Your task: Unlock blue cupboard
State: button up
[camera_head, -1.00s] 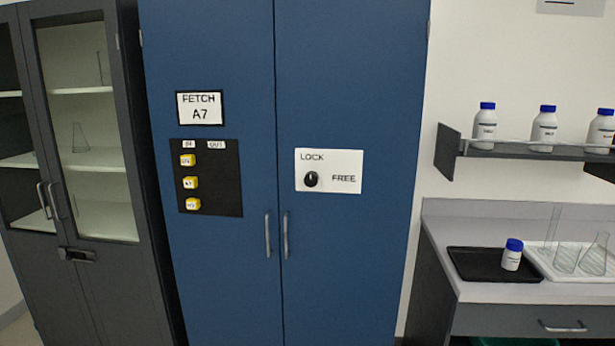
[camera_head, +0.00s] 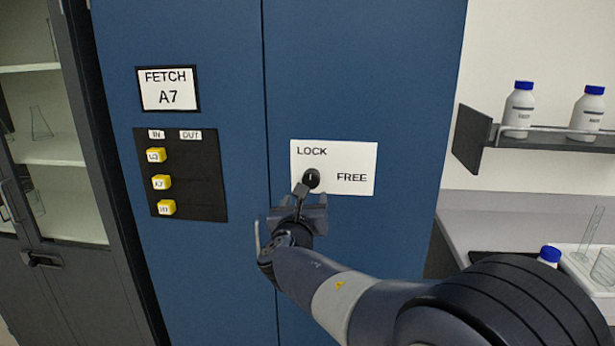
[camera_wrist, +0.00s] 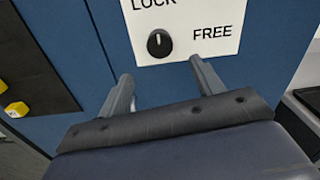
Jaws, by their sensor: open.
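The blue cupboard (camera_head: 370,80) has two doors with a vertical seam between them. A white plate (camera_head: 350,160) on its right door reads LOCK at the upper left and FREE at the right. A round black knob (camera_head: 311,179) sits on the plate; its pale mark stands about upright, towards LOCK. The knob also shows in the wrist view (camera_wrist: 159,44). My gripper (camera_head: 306,190) is open just below the plate in the head view. In the wrist view its two fingers (camera_wrist: 160,72) point up at the plate, apart, with the knob beyond them and nothing between them.
A black board (camera_head: 185,190) with yellow tags and a FETCH A7 sign (camera_head: 168,89) are on the left door. A grey glass-fronted cabinet (camera_head: 100,270) stands at the left. A shelf (camera_head: 560,140) with bottles and a bench (camera_head: 470,215) are at the right.

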aim_at(310, 181)
jog(key=w+p, duration=0.1)
jog(key=w, duration=0.4)
jog(key=w+p, duration=0.2)
jog(key=w, duration=0.3)
jog(key=shift+w+d+r, duration=0.1)
jog(key=shift+w+d, duration=0.1)
jog(key=shift+w, duration=0.15)
jog(key=c, duration=1)
